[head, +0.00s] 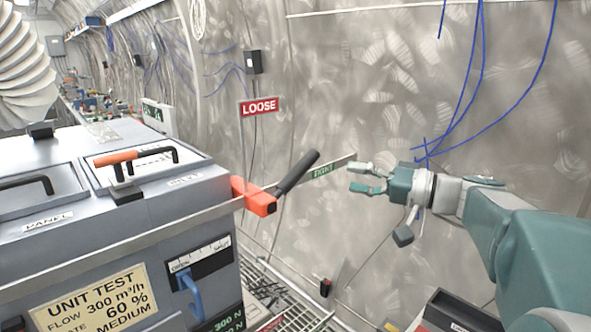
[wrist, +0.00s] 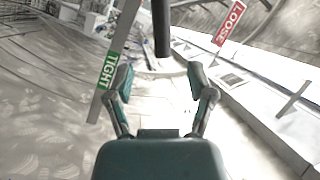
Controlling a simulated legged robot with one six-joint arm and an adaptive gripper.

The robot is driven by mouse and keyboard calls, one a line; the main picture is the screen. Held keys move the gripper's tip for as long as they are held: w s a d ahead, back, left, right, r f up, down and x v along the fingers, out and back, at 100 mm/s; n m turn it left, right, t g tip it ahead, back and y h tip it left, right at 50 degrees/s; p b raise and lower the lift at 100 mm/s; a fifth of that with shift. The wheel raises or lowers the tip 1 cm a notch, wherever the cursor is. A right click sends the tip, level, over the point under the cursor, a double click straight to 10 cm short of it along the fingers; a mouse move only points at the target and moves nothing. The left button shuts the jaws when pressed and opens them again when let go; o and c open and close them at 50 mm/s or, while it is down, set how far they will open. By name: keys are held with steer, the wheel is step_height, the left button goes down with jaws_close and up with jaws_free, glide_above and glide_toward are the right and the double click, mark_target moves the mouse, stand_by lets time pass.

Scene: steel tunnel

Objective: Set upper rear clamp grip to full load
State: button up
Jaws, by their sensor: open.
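An orange clamp (head: 256,198) sits at the right corner of the grey box unit. Its dark grip (head: 297,172) slants up and to the right. A green TIGHT label (head: 322,171) is on a strip just right of the grip, and a red LOOSE label (head: 258,106) stands higher up and left. My gripper (head: 361,178) is open and empty, right of the grip and apart from it. In the wrist view the dark grip (wrist: 162,28) shows ahead, in line with the gap between my open fingers. The TIGHT label (wrist: 107,70) is left, the LOOSE label (wrist: 228,22) upper right.
The grey box unit (head: 60,235) has an orange-handled latch (head: 115,158) on top and a blue lever (head: 190,295) on its front. Blue cables (head: 482,70) hang above my gripper. A dark tray (head: 460,312) is at lower right. The tunnel wall is behind.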

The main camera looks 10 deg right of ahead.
mark_target(307, 171)
steer(key=x, duration=1)
steer(key=shift+w+a, duration=0.15)
steer(key=shift+a, duration=0.25)
steer(key=shift+c, duration=0.2)
